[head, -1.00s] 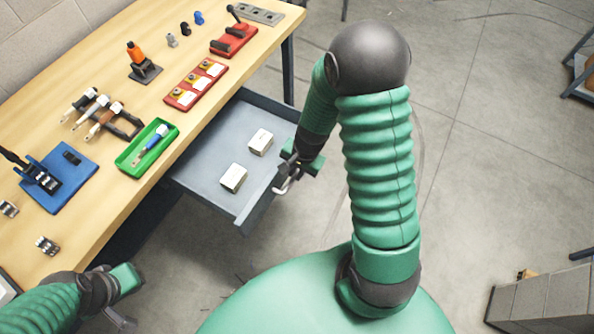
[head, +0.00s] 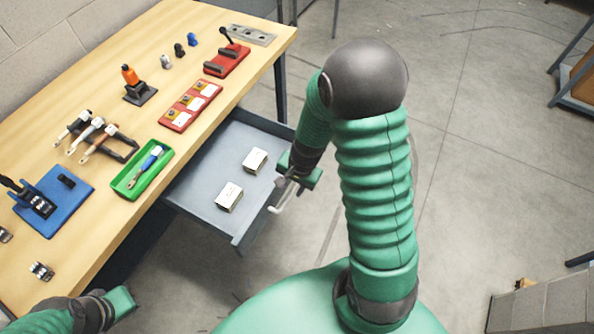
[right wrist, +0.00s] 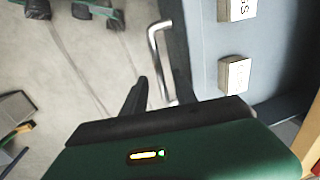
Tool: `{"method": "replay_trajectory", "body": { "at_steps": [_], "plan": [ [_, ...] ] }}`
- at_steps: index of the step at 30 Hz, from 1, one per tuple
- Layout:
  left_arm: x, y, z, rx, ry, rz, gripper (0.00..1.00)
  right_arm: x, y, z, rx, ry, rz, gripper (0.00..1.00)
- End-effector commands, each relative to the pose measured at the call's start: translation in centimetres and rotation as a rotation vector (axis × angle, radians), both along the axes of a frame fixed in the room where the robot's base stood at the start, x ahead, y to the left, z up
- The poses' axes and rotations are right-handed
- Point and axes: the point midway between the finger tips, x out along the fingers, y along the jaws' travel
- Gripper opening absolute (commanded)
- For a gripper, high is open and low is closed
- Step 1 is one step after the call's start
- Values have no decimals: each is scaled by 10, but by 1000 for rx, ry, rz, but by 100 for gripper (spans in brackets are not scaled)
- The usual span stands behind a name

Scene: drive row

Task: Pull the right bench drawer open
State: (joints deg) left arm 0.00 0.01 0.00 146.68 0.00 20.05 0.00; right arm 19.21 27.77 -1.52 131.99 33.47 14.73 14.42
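The right bench drawer (head: 208,165) is grey and stands well out from under the bench, with two small white-topped boxes (head: 228,196) (head: 255,161) inside. Its light metal bar handle (head: 279,207) is on the front face; it also shows in the right wrist view (right wrist: 153,60). My right gripper (head: 287,190) is at the handle. In the right wrist view its dark fingers (right wrist: 160,88) stand apart, one on each side of the bar, with gaps visible. My left gripper (head: 122,304) is low at the left, away from the drawer; its fingers are not clear.
The wooden bench (head: 117,225) holds a green tray (head: 141,172), a blue base (head: 53,201), red trays (head: 190,107) and small tools. Open floor (head: 470,170) lies to the right. A grey box (head: 545,305) stands at lower right.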

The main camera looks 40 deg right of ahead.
Motion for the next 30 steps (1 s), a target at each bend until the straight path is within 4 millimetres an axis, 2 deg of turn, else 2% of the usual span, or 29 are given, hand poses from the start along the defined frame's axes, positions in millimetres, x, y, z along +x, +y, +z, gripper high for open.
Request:
{"method": "replay_trajectory", "body": {
  "at_steps": [1, 3, 9, 12, 18, 30],
  "plan": [
    [0, 0, 10, 0, 0, 0, 0, -1, -1, 20, -2, -4, 1, 34],
    [0, 0, 18, 0, 0, 0, 0, -4, -2, 42, -2, -5, 1, 34],
    [0, 0, 38, 0, 0, 0, 0, -14, -7, 99, -1, -5, 2, 34],
    [0, 0, 44, 0, 0, 0, 0, -18, -9, 120, 0, -2, 2, 34],
    [0, 0, 48, 0, 0, 0, 0, -22, -11, 138, 1, 0, 0, 34],
    [0, 0, 47, 0, 0, 0, 0, -23, -11, 139, 1, 1, -1, 34]
  ]
}}
